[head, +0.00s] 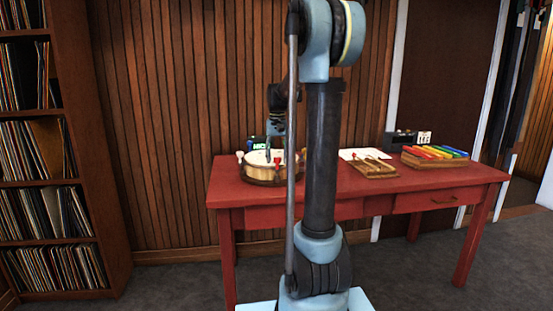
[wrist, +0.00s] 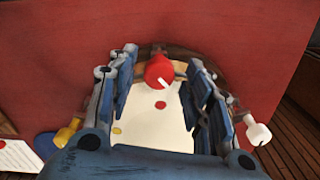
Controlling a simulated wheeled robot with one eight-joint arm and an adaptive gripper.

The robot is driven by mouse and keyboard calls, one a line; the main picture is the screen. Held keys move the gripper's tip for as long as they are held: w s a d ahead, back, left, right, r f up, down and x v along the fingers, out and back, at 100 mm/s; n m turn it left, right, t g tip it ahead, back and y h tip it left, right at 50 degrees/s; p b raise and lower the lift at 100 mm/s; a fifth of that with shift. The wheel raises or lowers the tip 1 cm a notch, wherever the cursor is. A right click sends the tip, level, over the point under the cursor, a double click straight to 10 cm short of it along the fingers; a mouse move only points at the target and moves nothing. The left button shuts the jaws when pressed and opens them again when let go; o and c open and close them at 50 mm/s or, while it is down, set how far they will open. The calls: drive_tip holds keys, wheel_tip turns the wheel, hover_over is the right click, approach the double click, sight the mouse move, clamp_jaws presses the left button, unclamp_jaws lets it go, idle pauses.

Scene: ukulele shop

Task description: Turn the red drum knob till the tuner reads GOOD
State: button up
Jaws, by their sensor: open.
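The round drum (head: 259,171) stands at the left end of the red table. Its pale head (wrist: 148,125) carries red and yellow dots. The red drum knob (wrist: 160,71) is on the drum's rim, with a white mark on its lower right. My gripper (wrist: 161,62) is open above the drum, with the knob between its fingers in the picture and gaps on both sides. I cannot tell whether the fingertips are level with it. The tuner (head: 259,143) behind the drum shows green lettering, too small and partly hidden to read.
A yellow knob (wrist: 70,131) and a white knob (wrist: 258,132) flank my gripper on the drum's sides. On the red table (head: 440,180) stand a wooden instrument (head: 373,169), a coloured xylophone (head: 434,155) and a dark box (head: 399,140). Record shelves (head: 60,190) are at left.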

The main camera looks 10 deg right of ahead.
wheel_tip(320, 180, up, 12)
idle(0.6)
